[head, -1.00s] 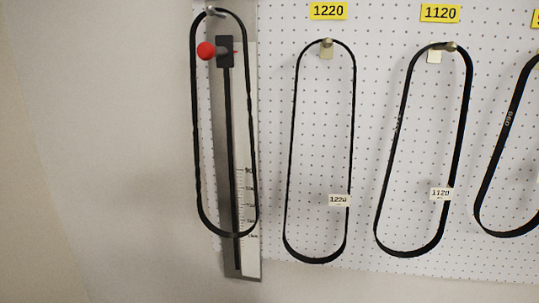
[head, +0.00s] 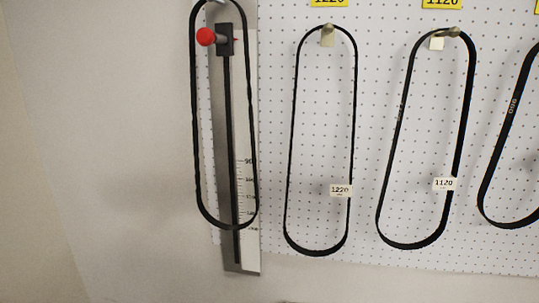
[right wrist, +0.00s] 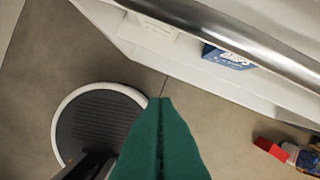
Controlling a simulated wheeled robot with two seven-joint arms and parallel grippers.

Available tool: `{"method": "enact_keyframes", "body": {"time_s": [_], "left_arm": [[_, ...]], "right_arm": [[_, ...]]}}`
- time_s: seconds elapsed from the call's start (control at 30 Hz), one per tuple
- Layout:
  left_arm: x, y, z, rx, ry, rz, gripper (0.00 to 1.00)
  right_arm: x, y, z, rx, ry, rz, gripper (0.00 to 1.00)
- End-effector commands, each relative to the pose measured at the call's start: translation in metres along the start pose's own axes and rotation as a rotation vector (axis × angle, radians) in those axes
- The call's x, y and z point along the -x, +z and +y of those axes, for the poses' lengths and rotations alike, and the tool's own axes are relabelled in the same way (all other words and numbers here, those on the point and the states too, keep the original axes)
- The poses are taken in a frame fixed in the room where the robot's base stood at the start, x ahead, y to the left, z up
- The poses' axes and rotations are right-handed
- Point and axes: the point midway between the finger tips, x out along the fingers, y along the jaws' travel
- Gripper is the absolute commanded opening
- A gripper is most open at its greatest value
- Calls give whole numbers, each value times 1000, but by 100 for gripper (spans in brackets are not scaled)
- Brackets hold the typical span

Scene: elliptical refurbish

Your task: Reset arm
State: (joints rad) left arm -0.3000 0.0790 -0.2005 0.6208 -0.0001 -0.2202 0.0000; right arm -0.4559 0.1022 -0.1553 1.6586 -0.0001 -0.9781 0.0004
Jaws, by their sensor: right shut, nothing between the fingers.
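My right gripper (right wrist: 160,102) shows in the right wrist view as two green fingers pressed together. It is shut and empty, pointing out over the floor. My left gripper is in neither view. In the head view no gripper or arm shows. A black belt (head: 195,130) hangs around a measuring scale (head: 247,120) with a red knob (head: 206,37) on the wall at left.
Further belts hang on the white pegboard: the 1220 belt (head: 355,120), the 1120 belt (head: 468,100) and another (head: 500,130) at the right edge. The right wrist view shows a metal rail (right wrist: 235,35), a blue box (right wrist: 228,57), a red-capped item (right wrist: 271,148) and grey floor (right wrist: 60,50).

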Motion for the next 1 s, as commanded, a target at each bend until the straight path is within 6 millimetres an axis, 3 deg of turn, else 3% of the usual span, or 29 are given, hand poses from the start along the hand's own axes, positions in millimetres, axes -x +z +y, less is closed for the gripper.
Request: {"method": "enact_keyframes", "body": {"time_s": [0.03,0.2,0.3,0.4,0.5,0.63,1.0], "left_arm": [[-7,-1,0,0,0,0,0],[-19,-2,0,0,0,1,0],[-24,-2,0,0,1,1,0],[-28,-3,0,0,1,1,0],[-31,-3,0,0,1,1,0],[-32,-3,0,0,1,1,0],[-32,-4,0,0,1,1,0]], "right_arm": [[-34,-21,1,3,2,24,0],[-114,-92,5,13,7,68,0],[-145,-137,6,18,9,89,0],[-164,-175,7,23,10,106,0],[-174,-202,7,27,11,117,0],[-177,-219,6,29,11,122,0],[-177,-222,6,29,11,123,0]]}}
